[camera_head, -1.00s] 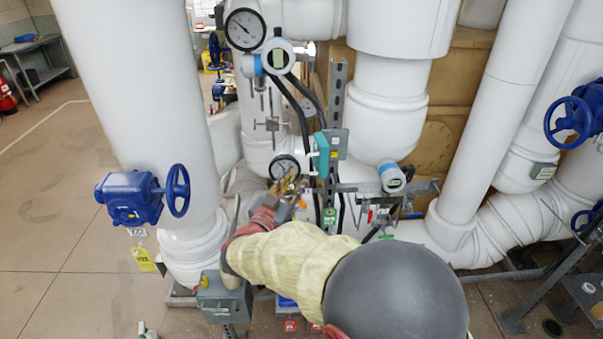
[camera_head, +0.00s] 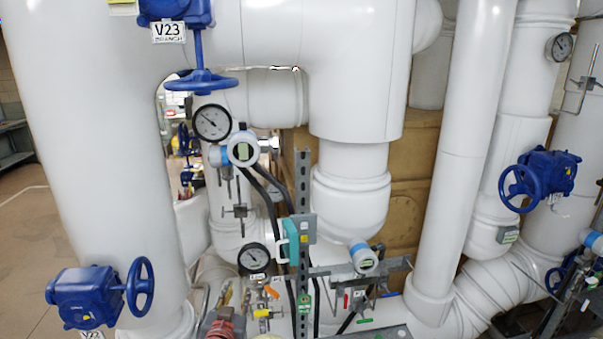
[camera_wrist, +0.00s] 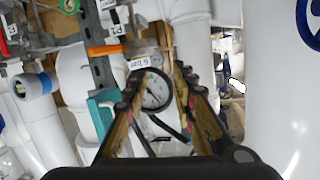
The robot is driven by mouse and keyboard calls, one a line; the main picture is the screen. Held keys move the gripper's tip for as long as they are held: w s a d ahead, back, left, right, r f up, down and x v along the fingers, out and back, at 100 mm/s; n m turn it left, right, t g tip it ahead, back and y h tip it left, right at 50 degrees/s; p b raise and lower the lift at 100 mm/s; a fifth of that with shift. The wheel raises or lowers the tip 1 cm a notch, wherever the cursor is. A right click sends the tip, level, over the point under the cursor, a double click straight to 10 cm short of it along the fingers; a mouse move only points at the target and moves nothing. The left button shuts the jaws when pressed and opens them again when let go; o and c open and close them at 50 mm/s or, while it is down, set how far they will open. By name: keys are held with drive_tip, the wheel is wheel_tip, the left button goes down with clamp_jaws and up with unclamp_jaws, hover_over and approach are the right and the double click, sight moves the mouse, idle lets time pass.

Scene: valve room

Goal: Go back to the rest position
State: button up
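Most of my arm is cut off below the picture. In the wrist view, the two fingers of my gripper (camera_wrist: 158,82) stand apart with nothing held between them. The round gauge (camera_wrist: 156,90) shows behind the gap between the fingers. An orange handle (camera_wrist: 106,50) lies beyond the left finger in that view.
Large white pipes (camera_head: 95,150) surround the work area. Blue valves stand at lower left (camera_head: 88,298), upper left (camera_head: 178,10) and right (camera_head: 545,178). A perforated metal post (camera_head: 303,215) with a teal box (camera_head: 290,243) stands close to my gripper. Open floor (camera_head: 25,255) shows at far left.

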drive_tip(key=s+a+f+n+g+y, duration=0.2)
drive_tip(key=s+a+f+g+y, duration=0.1)
drive_tip(key=s+a+f+y, duration=0.15)
drive_tip(key=s+d+f+n+g+y, duration=0.1)
drive_tip(key=s+n+g, duration=0.3)
drive_tip(key=s, duration=0.5)
drive_tip(key=s+d+r+m+g+h+b, duration=0.1)
drive_tip(key=s+d, duration=0.5)
drive_tip(key=d, duration=0.7)
drive_tip(key=s+d+r+m+h+b, duration=0.2)
drive_tip(key=s+d, duration=0.5)
drive_tip(key=d, duration=0.7)
drive_tip(key=s+d+r+m+g+h+b, duration=0.1)
drive_tip(key=s+d, duration=0.5)
drive_tip(key=d, duration=0.7)
wheel_tip(320, 180, up, 2)
drive_tip(key=h+b, duration=0.1)
drive_tip(key=b, duration=0.1)
drive_tip(key=shift+s+d+r+m+g+h+b, duration=0.2)
drive_tip(key=shift+s+d+m+g+h+b, duration=0.1)
drive_tip(key=shift+s+d+m+h, duration=0.1)
drive_tip(key=shift+c, duration=0.6)
